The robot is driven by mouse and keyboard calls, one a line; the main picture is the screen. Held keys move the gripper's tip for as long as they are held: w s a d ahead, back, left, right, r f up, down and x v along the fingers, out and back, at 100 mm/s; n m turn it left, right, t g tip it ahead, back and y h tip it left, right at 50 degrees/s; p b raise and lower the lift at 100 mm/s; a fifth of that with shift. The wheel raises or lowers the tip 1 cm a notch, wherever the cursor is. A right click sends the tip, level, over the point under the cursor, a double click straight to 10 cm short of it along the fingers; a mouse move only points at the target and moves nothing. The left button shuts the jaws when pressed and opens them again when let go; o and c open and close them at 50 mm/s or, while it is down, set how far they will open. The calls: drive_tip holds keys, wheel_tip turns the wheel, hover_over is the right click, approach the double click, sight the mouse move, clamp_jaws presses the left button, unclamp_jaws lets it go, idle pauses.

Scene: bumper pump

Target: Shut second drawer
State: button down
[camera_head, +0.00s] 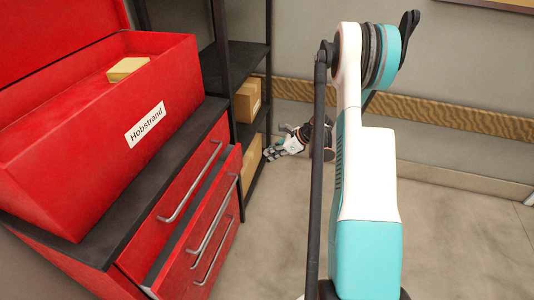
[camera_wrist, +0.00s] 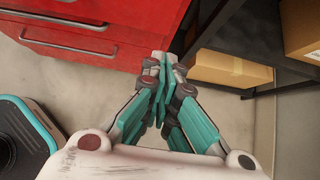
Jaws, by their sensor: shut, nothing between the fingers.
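The red drawer cabinet (camera_head: 170,240) stands at the left in the head view. Its second drawer (camera_head: 222,196) is pulled out partway, with a dark gap between its front and the cabinet. Its front carries a silver bar handle (camera_head: 213,216). The top drawer (camera_head: 190,180) looks flush. My gripper (camera_head: 268,154) is to the right of the drawer's far end, apart from it, near the shelf. In the wrist view my gripper (camera_wrist: 162,62) has its fingers together, empty, below red drawer fronts (camera_wrist: 115,38). I cannot tell which front is the second drawer there.
A black shelf (camera_head: 236,58) with cardboard boxes (camera_head: 248,100) stands behind. The floor (camera_head: 265,235) right of the drawers is clear.

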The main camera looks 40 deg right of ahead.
sight(241, 154)
drive_tip(key=shift+w+a+f+b, duration=0.7)
drive_tip(key=shift+w+a+f, duration=0.25)
drive_tip(key=shift+w, duration=0.35)
drive_tip(key=shift+w+a+f+b, duration=0.7)
drive_tip(key=shift+w+a+f, duration=0.25)
drive_tip(key=shift+w, duration=0.4)
drive_tip(key=shift+w+a+f+b, duration=0.7)
drive_tip(key=shift+w+a+f, duration=0.25)
drive_tip(key=shift+w, duration=0.35)
drive_tip(key=w+a, duration=0.1)
drive_tip(key=w, duration=0.1)
drive_tip(key=w+a, duration=0.2)
drive_tip(key=shift+w, duration=0.1)
